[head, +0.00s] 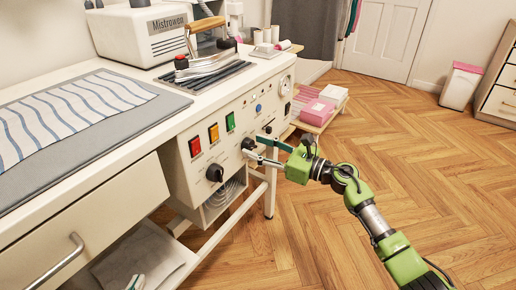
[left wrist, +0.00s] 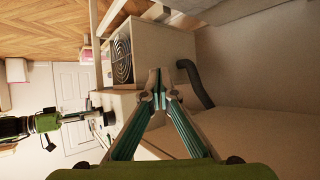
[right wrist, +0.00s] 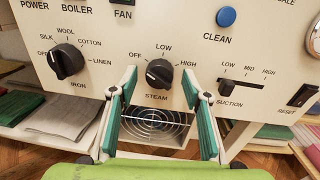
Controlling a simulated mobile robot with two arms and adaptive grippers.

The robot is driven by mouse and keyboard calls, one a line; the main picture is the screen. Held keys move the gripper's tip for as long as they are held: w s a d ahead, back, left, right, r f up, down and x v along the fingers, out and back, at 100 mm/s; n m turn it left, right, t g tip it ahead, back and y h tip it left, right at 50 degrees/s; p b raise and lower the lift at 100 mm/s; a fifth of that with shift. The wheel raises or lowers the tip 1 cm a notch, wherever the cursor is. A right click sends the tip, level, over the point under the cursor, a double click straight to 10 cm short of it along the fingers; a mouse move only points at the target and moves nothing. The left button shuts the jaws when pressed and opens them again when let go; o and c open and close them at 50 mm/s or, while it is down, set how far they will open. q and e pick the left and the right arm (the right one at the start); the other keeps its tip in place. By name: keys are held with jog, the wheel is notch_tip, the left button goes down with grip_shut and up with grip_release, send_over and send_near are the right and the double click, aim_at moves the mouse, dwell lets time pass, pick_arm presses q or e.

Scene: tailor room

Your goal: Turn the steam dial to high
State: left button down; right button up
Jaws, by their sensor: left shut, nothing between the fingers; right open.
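The steam dial (right wrist: 159,74) is a black knob on the white control panel, with OFF, LOW and HIGH printed around it. Its pointer appears to lean toward the OFF side, but the mark is small. In the right wrist view my right gripper (right wrist: 160,82) is open, with one fingertip on each side of the dial; contact is not clear. In the head view this gripper (head: 256,151) is at the panel and partly covers the dial. My left gripper (left wrist: 158,88) is shut and empty, low by the bench; only its tip (head: 136,283) shows in the head view.
The black iron dial (right wrist: 66,61) is left of the steam dial. The suction slider (right wrist: 228,86) and reset switch (right wrist: 301,95) are to the right, and the blue clean button (right wrist: 226,17) is above. Open floor (head: 400,140) lies right of the bench.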

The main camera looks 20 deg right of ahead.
jog(key=c, duration=1.1)
